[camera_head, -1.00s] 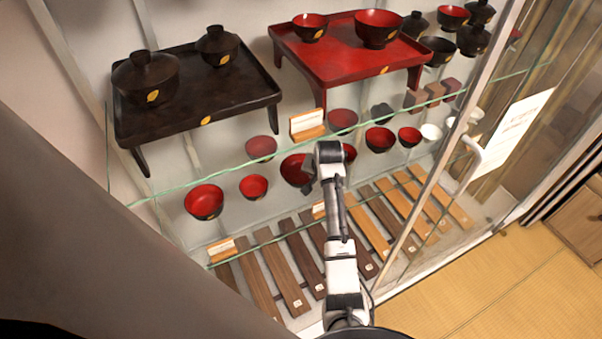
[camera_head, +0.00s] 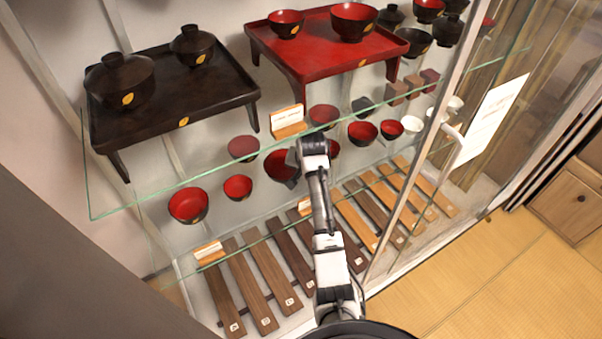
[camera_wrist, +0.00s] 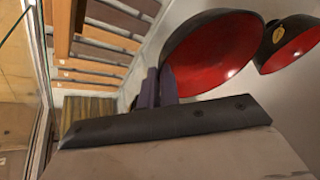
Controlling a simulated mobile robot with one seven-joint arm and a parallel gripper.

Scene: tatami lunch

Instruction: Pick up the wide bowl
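The wide bowl (camera_head: 280,166), dark outside and red inside, is on the glass shelf level of the display case in the head view, partly hidden by my gripper. In the wrist view a large bowl with a red inside (camera_wrist: 215,58) fills the top middle. My gripper (camera_head: 294,158) is at the right side of the bowl in the head view. In the wrist view the dark fingers (camera_wrist: 159,86) are close together at the bowl's near rim. I cannot tell whether they pinch the rim.
Another dark-and-red bowl (camera_wrist: 290,42) is just right in the wrist view. Small bowls (camera_head: 188,205) flank it in the head view. A black tray table (camera_head: 215,105) and a red one (camera_head: 300,60) stand above. Wooden slats (camera_head: 275,270) lie below. A glass door (camera_head: 405,200) is at right.

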